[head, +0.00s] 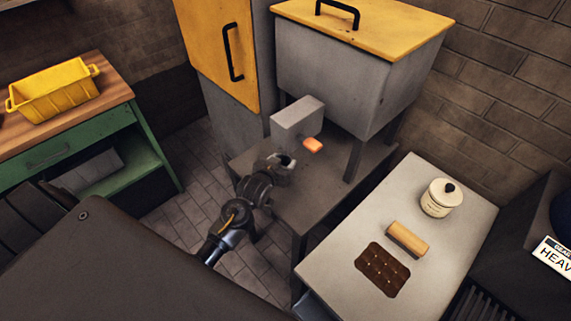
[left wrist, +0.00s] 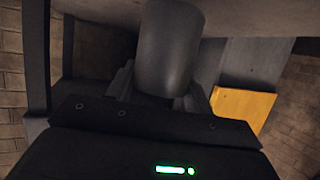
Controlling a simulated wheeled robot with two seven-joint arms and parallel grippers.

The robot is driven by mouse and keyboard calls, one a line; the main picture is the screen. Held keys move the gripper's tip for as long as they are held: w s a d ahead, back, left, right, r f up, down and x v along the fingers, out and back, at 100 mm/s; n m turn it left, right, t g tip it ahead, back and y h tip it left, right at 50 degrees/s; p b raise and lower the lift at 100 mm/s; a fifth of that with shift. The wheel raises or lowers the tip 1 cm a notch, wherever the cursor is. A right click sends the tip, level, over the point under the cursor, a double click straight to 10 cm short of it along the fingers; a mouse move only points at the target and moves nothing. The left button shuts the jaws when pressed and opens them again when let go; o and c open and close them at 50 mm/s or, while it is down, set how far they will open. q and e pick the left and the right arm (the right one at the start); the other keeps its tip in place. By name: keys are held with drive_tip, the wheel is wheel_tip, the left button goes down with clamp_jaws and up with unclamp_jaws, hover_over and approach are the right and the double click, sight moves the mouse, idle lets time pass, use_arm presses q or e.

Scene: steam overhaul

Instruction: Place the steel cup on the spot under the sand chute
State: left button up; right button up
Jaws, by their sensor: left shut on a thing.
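My left gripper (head: 280,168) is shut on the steel cup (head: 286,160), a small grey cylinder. The cup fills the top middle of the left wrist view (left wrist: 170,45), between the dark fingers. The sand chute (head: 297,120) is a grey block with an orange tab (head: 313,145), on the front of the grey sand bin (head: 325,85). My gripper holds the cup just in front of and below the chute, over the dark metal stand (head: 315,195). I cannot tell whether the cup touches the stand. No marked spot under the chute can be made out. My right gripper is out of view.
A tall cabinet with a yellow door (head: 215,45) stands left of the bin. A pale table (head: 340,240) at the right holds a lidded jar (head: 440,198), a wooden block (head: 408,238) and a dark brown slab (head: 383,269). A green workbench (head: 85,140) carries a yellow tray (head: 70,92).

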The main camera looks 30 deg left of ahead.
sight(286, 164)
use_arm(q)
drive_tip(key=shift+w, duration=0.3)
drive_tip(key=shift+w+r, duration=0.1)
drive_tip(key=shift+w, duration=0.15)
wheel_tip(286, 164, down, 3)
drive_tip(key=shift+w+f+p, duration=0.1)
drive_tip(key=shift+f+p, duration=0.05)
drive_tip(key=shift+p, duration=0.4)
drive_tip(key=shift+f, duration=0.2)
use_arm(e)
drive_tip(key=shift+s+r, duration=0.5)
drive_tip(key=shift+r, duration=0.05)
use_arm(q)
drive_tip(key=shift+f, duration=0.15)
drive_tip(key=o, duration=1)
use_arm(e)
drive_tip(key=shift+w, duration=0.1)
